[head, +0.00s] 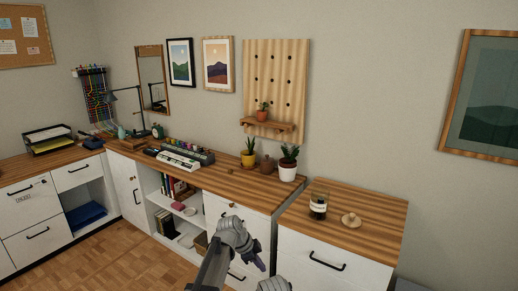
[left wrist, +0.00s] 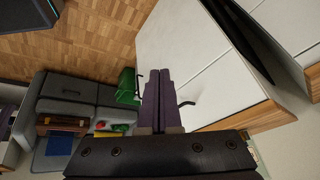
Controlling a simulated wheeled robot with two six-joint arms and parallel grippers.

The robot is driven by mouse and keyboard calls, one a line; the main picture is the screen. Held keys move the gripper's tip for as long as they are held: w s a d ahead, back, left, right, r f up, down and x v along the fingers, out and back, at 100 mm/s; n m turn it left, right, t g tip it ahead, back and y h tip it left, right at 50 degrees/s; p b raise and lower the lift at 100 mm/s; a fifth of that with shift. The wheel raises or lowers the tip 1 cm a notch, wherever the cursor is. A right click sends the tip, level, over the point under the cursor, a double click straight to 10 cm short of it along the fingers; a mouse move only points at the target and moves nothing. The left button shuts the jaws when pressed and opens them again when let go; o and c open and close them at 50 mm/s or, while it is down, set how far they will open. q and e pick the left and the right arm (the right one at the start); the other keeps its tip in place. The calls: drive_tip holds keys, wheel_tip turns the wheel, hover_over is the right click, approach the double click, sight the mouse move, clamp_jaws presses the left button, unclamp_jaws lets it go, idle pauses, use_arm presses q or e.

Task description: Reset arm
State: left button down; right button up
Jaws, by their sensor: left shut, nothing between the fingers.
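My left gripper (head: 256,263) shows at the bottom middle of the head view, in front of the white drawer fronts and below the desk top. In the left wrist view its two dark purple fingers (left wrist: 160,98) lie together, shut with nothing between them. Beyond the fingers are a white cabinet front with a dark handle and the wooden floor. A grey piece of my other arm (head: 274,285) shows at the bottom edge of the head view. My right gripper's fingers are not visible.
The wooden desk top (head: 235,186) holds potted plants and a keyboard-like device. A lower wooden-topped cabinet (head: 375,220) at right carries a jar (head: 319,206) and a small tan object (head: 351,220). Open shelves hold books. The wooden floor (head: 120,245) at left is clear.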

use_arm(q)
drive_tip(key=s+a+f+n+g+y, duration=0.15)
drive_tip(key=s+a+n+y, duration=0.35)
drive_tip(key=s+a+n, duration=1.45)
drive_tip(key=s+d+r+m+p, duration=0.3)
drive_tip(key=d+r+p, duration=0.1)
drive_tip(key=d, duration=0.2)
drive_tip(key=s+d+r+m+y+p, duration=0.1)
drive_tip(key=s+d+r+m+p, duration=0.2)
drive_tip(key=s+d+r+p, duration=0.1)
drive_tip(key=shift+d+r+g+p, duration=0.35)
drive_tip(key=shift+d+p, duration=0.35)
drive_tip(key=shift+d, duration=0.45)
